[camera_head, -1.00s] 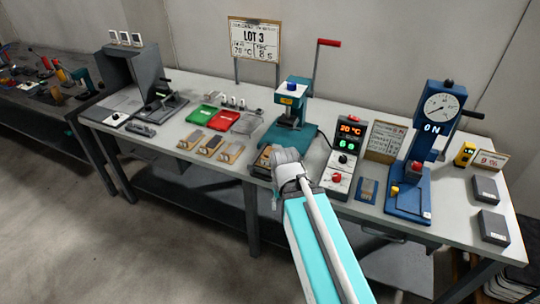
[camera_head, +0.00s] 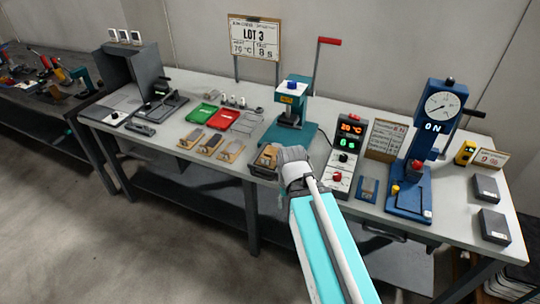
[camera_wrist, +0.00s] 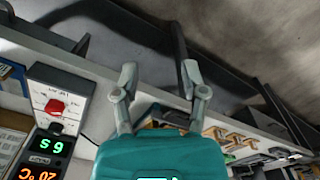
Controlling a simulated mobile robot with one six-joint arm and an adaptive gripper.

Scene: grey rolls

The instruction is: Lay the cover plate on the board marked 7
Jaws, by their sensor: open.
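Three small boards with tan edges and grey tops lie in a row on the bench: a left board (camera_head: 190,139), a middle board (camera_head: 210,145) and a right board (camera_head: 231,151). No number on them is legible, so I cannot tell which is marked 7. I cannot single out the cover plate. A brown-edged tray or fixture (camera_head: 263,160) lies at the front of the bench, partly hidden behind my gripper (camera_head: 292,156). In the wrist view my gripper (camera_wrist: 159,82) has its two fingers spread, with nothing held between them.
A teal lever press (camera_head: 291,112) stands behind my gripper. A controller with red and green digits (camera_head: 345,150) is to its right, then a blue gauge press (camera_head: 420,160). Green (camera_head: 202,114) and red (camera_head: 223,121) trays lie behind the boards. The bench's front edge is close.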

